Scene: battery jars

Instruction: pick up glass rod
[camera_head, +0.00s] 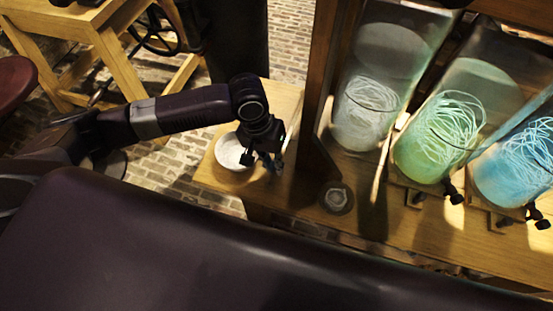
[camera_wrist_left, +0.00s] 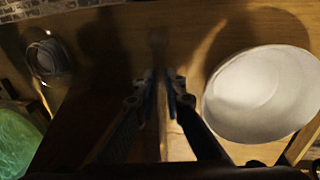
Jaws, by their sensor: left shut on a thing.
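My left gripper (camera_head: 264,161) is above the wooden bench, just right of a white bowl (camera_head: 233,152). In the left wrist view its two fingers (camera_wrist_left: 162,88) are closed close together on a thin, faint, upright piece between them, which looks like the glass rod (camera_wrist_left: 158,60). The rod is see-through and hard to make out, and I cannot pick it out in the head view. The bowl also shows in the left wrist view (camera_wrist_left: 262,95), to the right of the fingers and apart from them. My right gripper is in neither view.
A small round glass dish (camera_head: 336,197) stands on the bench right of the gripper. Large glass jars with clear (camera_head: 366,115), green (camera_head: 437,138) and blue (camera_head: 515,165) contents stand farther right, behind a wooden post (camera_head: 321,75). A wooden stand (camera_head: 105,45) is at the back left.

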